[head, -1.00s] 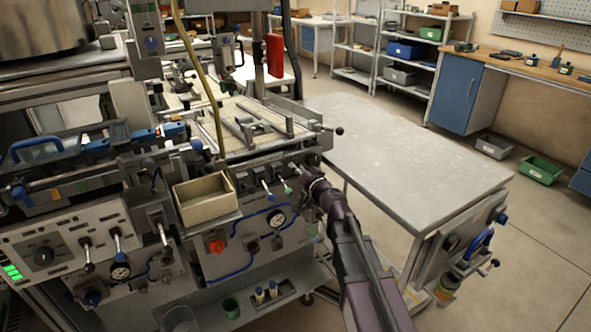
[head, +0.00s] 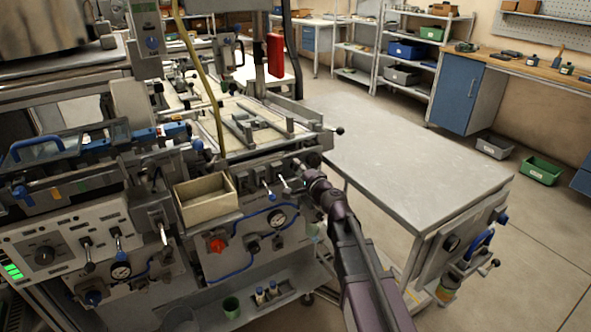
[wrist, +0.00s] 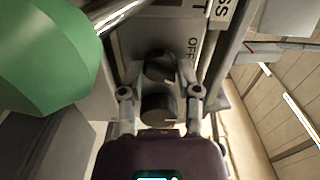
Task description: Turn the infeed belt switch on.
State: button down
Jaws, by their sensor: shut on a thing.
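In the wrist view my gripper (wrist: 160,98) has its two fingers closed on either side of a dark rounded knob (wrist: 158,68), on a grey panel. Printed letters reading "OF", partly cut off, stand just right of the knob; other lettering above is cut off. I cannot read a full name, so whether this is the infeed belt switch cannot be told. In the head view my gripper (head: 307,178) is at the right end of the machine's front panel (head: 250,182); the held knob is hidden there behind it.
A large green rounded part (wrist: 45,55) is close on the left in the wrist view. In the head view, levers, a pressure gauge (head: 277,218) and a red knob (head: 217,245) are left of my gripper. A grey table (head: 410,155) is on the right.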

jog(key=shift+s+m, duration=0.2)
jog(key=shift+m, duration=0.3)
jog(key=shift+c, duration=1.7)
grip_release()
jog(key=shift+o, duration=0.2)
jog(key=shift+w, duration=0.1)
jog(key=shift+d, duration=0.1)
jog(key=v, duration=1.2)
